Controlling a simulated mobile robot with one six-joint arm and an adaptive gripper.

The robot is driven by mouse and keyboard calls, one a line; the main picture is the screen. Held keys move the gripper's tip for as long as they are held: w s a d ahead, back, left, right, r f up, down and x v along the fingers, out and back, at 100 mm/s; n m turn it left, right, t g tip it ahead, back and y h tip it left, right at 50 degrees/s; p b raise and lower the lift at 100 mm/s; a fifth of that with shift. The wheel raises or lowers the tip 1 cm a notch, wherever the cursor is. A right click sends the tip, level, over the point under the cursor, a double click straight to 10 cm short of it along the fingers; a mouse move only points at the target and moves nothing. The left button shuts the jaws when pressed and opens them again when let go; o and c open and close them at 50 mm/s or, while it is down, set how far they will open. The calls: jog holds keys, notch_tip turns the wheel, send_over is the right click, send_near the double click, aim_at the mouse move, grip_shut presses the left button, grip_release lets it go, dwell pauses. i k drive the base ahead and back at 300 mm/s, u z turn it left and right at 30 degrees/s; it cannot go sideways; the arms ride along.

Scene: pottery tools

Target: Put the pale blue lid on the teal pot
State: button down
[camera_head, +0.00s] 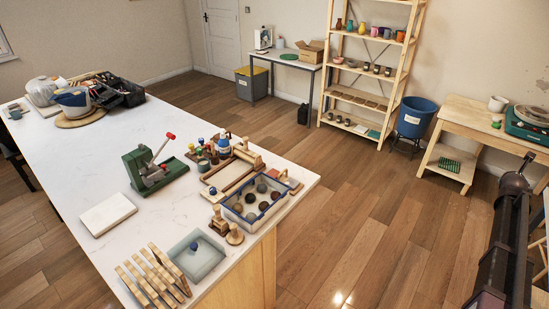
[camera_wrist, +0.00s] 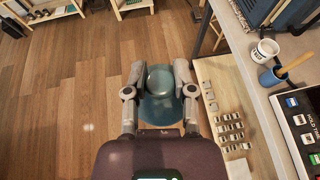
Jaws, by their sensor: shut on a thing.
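In the wrist view, my gripper (camera_wrist: 160,78) is shut on the pale blue lid (camera_wrist: 160,112), a rounded, glossy blue-grey piece between the two fingers. The fingers and the gripper body partly hide it. It is held over the wooden floor, left of a pale wooden surface. In the head view, my arm stands at the right edge, and the gripper and lid do not show. A blue-grey pot (camera_head: 72,99) sits on a round wooden board at the far left of the white table; I cannot tell whether it is the teal pot.
The white table (camera_head: 85,168) holds a green press (camera_head: 155,172), a blue-rimmed tray (camera_head: 256,212) and wooden racks. A shelf (camera_head: 372,65) and blue bucket (camera_head: 416,116) stand at the back. In the wrist view, small blocks (camera_wrist: 228,130) and a white cup (camera_wrist: 265,50) are close at right. Open floor lies between.

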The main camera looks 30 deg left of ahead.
aim_at(204, 162)
jog(key=i, duration=2.05)
jog(key=u, duration=1.7)
